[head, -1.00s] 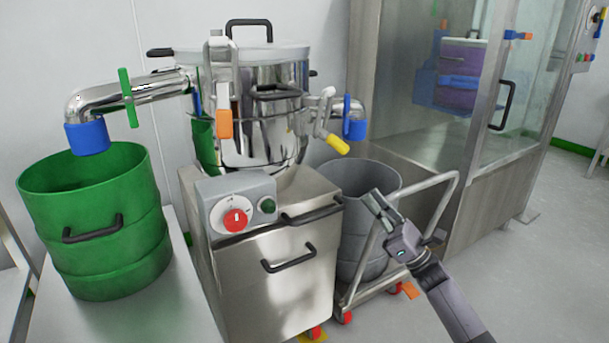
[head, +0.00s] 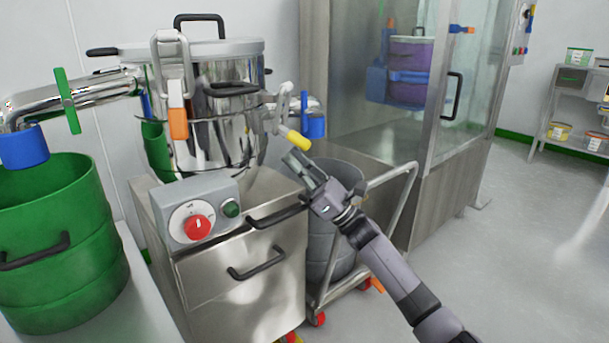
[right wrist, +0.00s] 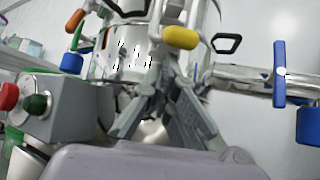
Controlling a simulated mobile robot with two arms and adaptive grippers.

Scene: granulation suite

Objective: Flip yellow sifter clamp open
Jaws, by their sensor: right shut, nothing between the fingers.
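The yellow sifter clamp (head: 298,140) is a grey lever with a yellow grip on the right side of the shiny steel sifter (head: 212,140). Its grip slants down to the right. In the right wrist view, the yellow clamp (right wrist: 181,38) is just above and ahead of the fingertips. My right gripper (head: 296,161) is shut and empty, just below the yellow grip. In the right wrist view, my right gripper (right wrist: 166,72) points toward the sifter. I cannot tell whether it touches the clamp. My left gripper is not in view.
An orange-gripped clamp (head: 178,122) is on the sifter's front. A control box (head: 205,210) sits below it. A grey bin (head: 335,240) on a trolley stands under my right arm. A green drum (head: 60,250) is at left, a glass-doored cabinet (head: 400,150) at right.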

